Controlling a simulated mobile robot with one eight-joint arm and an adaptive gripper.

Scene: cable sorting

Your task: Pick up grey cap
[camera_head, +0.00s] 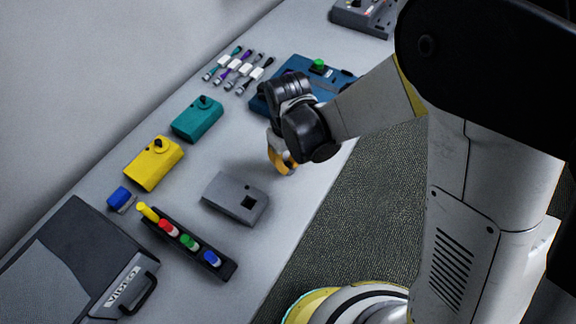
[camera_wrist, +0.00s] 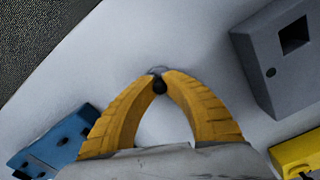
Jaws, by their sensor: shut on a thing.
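My gripper (camera_head: 283,165) is over the light grey table, between the grey box and the blue box, pointing down. In the wrist view its yellow fingers (camera_wrist: 160,82) are closed at the tips on a small dark grey, rounded piece, apparently the grey cap (camera_wrist: 160,87). The fingertips cover much of the cap, so its full shape is hidden. In the head view the cap cannot be made out behind the fingers. Whether the cap touches the table is unclear.
A grey box with a square hole (camera_head: 225,199) stands near my gripper. A blue box (camera_head: 290,78) is behind. Yellow (camera_head: 152,170) and teal (camera_head: 190,125) boxes stand left. A black rack (camera_head: 225,268) holds coloured caps. A VIDEO case (camera_head: 60,245) lies front left. Several cables lie behind.

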